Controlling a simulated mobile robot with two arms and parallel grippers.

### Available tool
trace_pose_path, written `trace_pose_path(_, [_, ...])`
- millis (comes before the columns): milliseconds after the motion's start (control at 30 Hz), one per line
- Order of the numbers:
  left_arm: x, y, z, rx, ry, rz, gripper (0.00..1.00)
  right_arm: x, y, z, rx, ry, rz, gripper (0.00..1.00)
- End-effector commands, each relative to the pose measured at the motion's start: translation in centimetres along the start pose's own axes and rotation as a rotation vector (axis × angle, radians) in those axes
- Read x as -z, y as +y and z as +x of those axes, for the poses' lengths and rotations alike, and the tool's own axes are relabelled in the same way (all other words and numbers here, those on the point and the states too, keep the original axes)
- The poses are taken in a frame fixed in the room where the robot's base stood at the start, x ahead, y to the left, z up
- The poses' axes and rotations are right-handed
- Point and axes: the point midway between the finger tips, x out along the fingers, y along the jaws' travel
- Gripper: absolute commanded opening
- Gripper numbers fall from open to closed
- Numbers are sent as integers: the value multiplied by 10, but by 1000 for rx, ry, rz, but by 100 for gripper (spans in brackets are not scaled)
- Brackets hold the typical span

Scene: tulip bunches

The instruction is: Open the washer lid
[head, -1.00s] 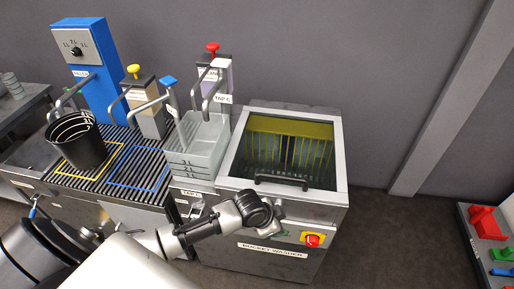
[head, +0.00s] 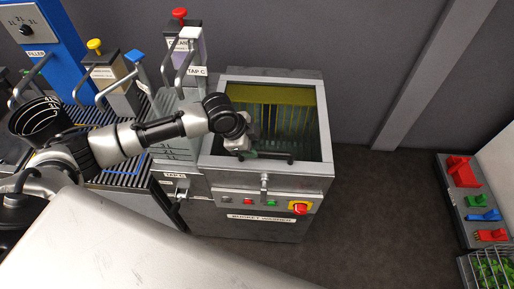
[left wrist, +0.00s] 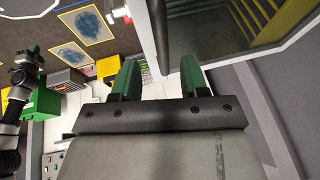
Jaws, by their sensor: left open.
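The bucket washer (head: 262,220) is a grey steel box at the centre of the head view. Its lid (head: 325,150) is a glass pane in a grey frame and looks shut. A dark bar handle (head: 278,156) lies along the lid's front edge. My left gripper (head: 246,152) is over the handle's left end and partly hides it. In the left wrist view my left gripper's green fingers (left wrist: 158,72) are apart, with the dark handle (left wrist: 162,30) lined up between their tips. I cannot tell whether they touch it. My right gripper is not in view.
A blue filler (head: 50,45) and taps with coloured knobs stand left of the washer. A black bucket (head: 40,122) is on the grate there. A red and yellow switch (head: 300,208) is on the washer's front. The floor right of it is clear.

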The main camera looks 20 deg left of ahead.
Motion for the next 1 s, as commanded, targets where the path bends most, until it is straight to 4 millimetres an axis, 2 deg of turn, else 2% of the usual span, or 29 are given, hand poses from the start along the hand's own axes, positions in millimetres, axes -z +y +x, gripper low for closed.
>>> trace_pose_path(100, [1, 0, 21, -2, 0, -2, 44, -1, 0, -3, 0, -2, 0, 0])
trace_pose_path(300, [0, 0, 44, 0, 1, -2, 44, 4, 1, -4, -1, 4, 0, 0])
trace_pose_path(667, [0, 0, 50, 1, 0, 0, 44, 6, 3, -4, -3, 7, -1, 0])
trace_pose_path(967, [0, 0, 50, 1, 0, -1, 0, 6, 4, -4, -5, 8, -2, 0])
trace_pose_path(1000, [0, 0, 50, 1, 0, -1, 0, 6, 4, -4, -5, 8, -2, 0])
